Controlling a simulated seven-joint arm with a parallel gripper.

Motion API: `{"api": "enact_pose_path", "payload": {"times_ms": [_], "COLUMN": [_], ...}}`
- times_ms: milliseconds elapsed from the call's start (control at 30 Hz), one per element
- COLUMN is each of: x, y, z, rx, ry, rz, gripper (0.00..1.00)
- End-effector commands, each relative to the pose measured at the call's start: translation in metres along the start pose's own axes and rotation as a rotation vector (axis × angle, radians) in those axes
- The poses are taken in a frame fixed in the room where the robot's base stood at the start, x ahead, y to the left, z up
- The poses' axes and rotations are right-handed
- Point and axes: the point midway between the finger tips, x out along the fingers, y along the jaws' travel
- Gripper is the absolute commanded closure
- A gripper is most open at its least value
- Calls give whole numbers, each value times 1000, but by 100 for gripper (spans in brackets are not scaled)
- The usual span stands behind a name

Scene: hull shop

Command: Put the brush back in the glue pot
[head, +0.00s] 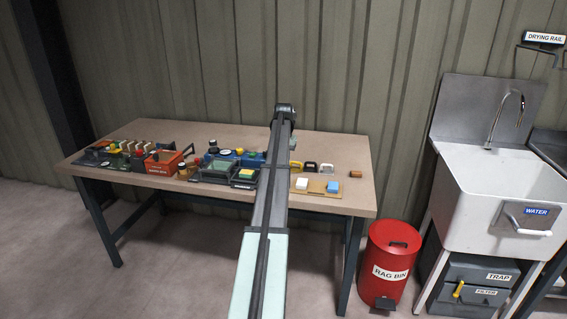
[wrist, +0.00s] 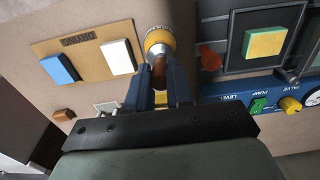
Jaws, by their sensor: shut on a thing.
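In the wrist view my gripper (wrist: 158,75) has its two blue fingers shut on a brown piece (wrist: 159,70) that looks like the brush's handle. Just past the fingertips is a round thing (wrist: 157,38) with a yellow-orange band and a pale rim, which may be the glue pot. The brown piece overlaps it in the picture, and I cannot tell whether the brush is inside it, touching it or above it. A small yellow patch shows between the fingers nearer the palm. In the head view my arm hides the gripper and what it holds.
A tan board (wrist: 82,28) marked DRYING bears a white block (wrist: 117,57) and a blue block (wrist: 59,68). On the other side are a dark tray (wrist: 235,50) with a yellow-topped block and a blue valve panel (wrist: 225,87). The bench (head: 330,150) has bare room behind.

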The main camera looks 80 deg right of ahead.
Motion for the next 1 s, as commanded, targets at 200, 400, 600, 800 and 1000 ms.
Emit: {"api": "enact_pose_path", "payload": {"times_ms": [200, 400, 600, 800, 1000], "x": [8, 9, 11, 11, 10], "y": [0, 0, 0, 0, 0], "z": [0, 0, 0, 0, 0], "rx": [0, 0, 0, 0, 0], "ry": [0, 0, 0, 0, 0], "rz": [0, 0, 0, 0, 0], "gripper": [100, 100, 67, 54, 54]}}
